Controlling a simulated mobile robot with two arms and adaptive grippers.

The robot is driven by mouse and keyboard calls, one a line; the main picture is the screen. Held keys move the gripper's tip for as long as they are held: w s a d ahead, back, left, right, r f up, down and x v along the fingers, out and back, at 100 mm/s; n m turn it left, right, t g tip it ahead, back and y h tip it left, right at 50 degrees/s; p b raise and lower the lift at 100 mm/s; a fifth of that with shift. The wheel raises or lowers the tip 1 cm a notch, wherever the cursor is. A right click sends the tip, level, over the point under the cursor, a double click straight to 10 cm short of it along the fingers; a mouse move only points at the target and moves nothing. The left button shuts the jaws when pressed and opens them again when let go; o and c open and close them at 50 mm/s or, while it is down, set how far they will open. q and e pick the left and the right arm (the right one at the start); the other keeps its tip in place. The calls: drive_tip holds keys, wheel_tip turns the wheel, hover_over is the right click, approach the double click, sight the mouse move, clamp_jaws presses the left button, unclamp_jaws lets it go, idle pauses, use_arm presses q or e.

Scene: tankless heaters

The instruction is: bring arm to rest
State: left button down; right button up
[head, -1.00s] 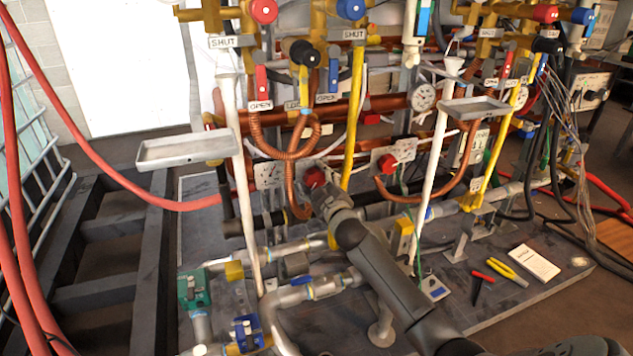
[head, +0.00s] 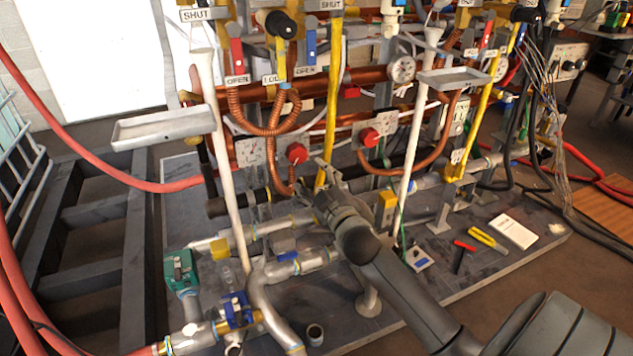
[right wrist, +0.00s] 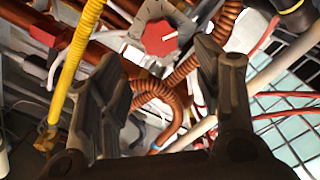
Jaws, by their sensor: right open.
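My right gripper (head: 332,182) is open and empty in front of the pipe rig. In the head view, a red knob (head: 297,153) on a pale plate is just up and left of it, clear of the fingers. In the right wrist view, the two fingers (right wrist: 165,85) stand wide apart. A red knob (right wrist: 160,38) shows beyond them with a visible gap, and copper coil pipe crosses the space between. My right arm reaches in from the lower right. My left gripper is not in view.
A yellow pipe (head: 333,110) stands close behind the gripper, with a white pipe (head: 412,135) to its right. A second red knob (head: 369,137) is to the right. Metal trays (head: 165,128) jut out. Pliers (head: 487,240) and a notepad (head: 513,231) lie on the base.

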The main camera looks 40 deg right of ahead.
drive_tip(key=shift+s+a, duration=0.1)
drive_tip(key=shift+s, duration=0.2)
idle(0.4)
